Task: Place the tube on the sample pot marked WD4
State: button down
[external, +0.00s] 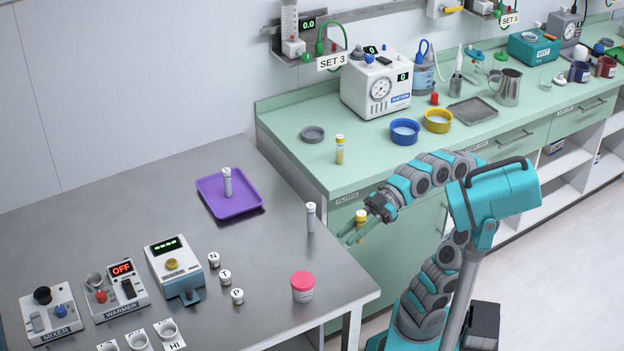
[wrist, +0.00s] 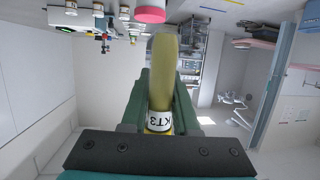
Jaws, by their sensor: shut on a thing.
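My gripper (external: 354,232) is shut on a yellow-topped tube (external: 361,217), held in the air past the right edge of the steel table. In the wrist view, the tube (wrist: 164,80) lies lengthwise between the fingers and its label reads KT3. A sample pot with a pink lid (external: 303,287) stands upright on the steel table, to the lower left of my gripper and apart from it. Its label is too small to read, and I cannot make out WD4 anywhere. The pink lid (wrist: 150,14) also shows at the top of the wrist view.
A white-topped tube (external: 310,218) stands near the steel table's (external: 130,215) right edge. Another tube (external: 227,183) stands on a purple tray (external: 247,201). Small lettered jars (external: 225,278) and boxy devices (external: 174,262) occupy the left. The green counter (external: 375,160) lies behind.

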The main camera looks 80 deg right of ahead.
jog(key=shift+a+r, duration=0.2)
jog(key=shift+a, duration=0.25)
jog(key=w+a, duration=0.3)
jog(key=w, duration=0.1)
jog(key=w+a+f, duration=0.1)
jog(key=w+a, duration=0.2)
jog(key=a, duration=0.1)
jog(key=w+a, duration=0.3)
jog(key=w, duration=0.1)
jog(key=shift+w+a+f, duration=0.15)
jog(key=shift+w+a, duration=0.2)
jog(key=shift+f, duration=1.85)
jog(key=shift+f, duration=0.1)
jog(key=c, duration=0.7)
grip_release()
jog(key=shift+r+p, duration=0.2)
jog(key=shift+p, duration=0.1)
jog(key=v, duration=1.2)
jog(key=shift+w+d, duration=0.1)
